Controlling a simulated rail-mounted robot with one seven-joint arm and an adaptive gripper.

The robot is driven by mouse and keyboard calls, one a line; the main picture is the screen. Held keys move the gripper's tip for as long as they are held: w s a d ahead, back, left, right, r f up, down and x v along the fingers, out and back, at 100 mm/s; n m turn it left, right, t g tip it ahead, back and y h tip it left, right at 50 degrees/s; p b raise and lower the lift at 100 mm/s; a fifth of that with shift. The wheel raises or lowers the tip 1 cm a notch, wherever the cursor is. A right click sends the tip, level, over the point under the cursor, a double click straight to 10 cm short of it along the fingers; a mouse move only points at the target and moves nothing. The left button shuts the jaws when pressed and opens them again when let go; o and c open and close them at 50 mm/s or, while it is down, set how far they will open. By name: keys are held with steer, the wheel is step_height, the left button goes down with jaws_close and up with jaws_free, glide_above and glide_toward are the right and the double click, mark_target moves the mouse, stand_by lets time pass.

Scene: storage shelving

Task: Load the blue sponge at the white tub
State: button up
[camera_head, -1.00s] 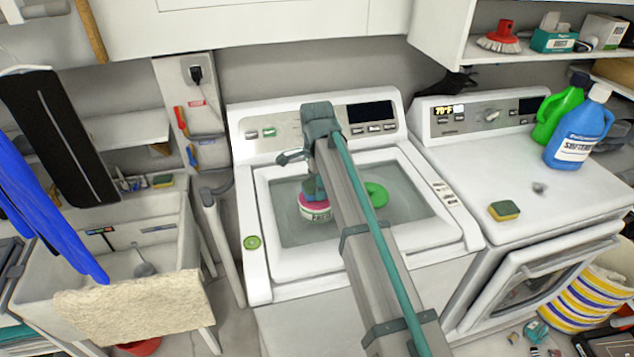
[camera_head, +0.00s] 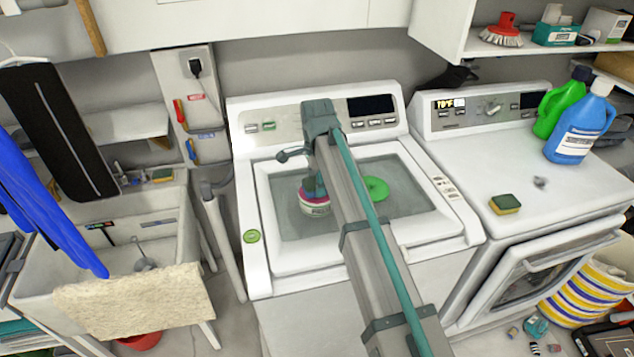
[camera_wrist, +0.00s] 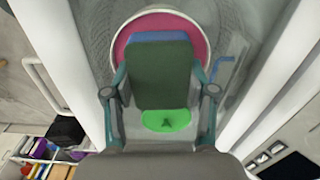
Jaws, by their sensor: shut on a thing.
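The blue sponge (camera_wrist: 160,72) is between the two fingers of my gripper (camera_wrist: 160,92) in the wrist view. It shows a dark green broad face and a blue edge. My gripper is shut on it. The white tub (camera_head: 317,210) stands on the glass lid of the washer, below my gripper (camera_head: 314,187). It is round, with a white rim and pink inside. In the wrist view the sponge overlaps the tub (camera_wrist: 200,22) and hides part of its inside. I cannot tell whether they touch. My arm hides the sponge in the head view.
A green round object (camera_head: 376,190) lies on the washer lid (camera_head: 410,200), right of the tub. A yellow-green sponge (camera_head: 505,204) and blue bottle (camera_head: 580,125) stand on the dryer (camera_head: 560,195). A sink (camera_head: 150,225) is at left. A cabinet (camera_head: 270,20) hangs above.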

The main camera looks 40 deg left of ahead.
steer(key=shift+f, duration=0.65)
stand_by(1.6)
steer(key=shift+r+p, duration=2.1)
steer(key=shift+r, duration=1.5)
steer(key=shift+d+f, duration=0.1)
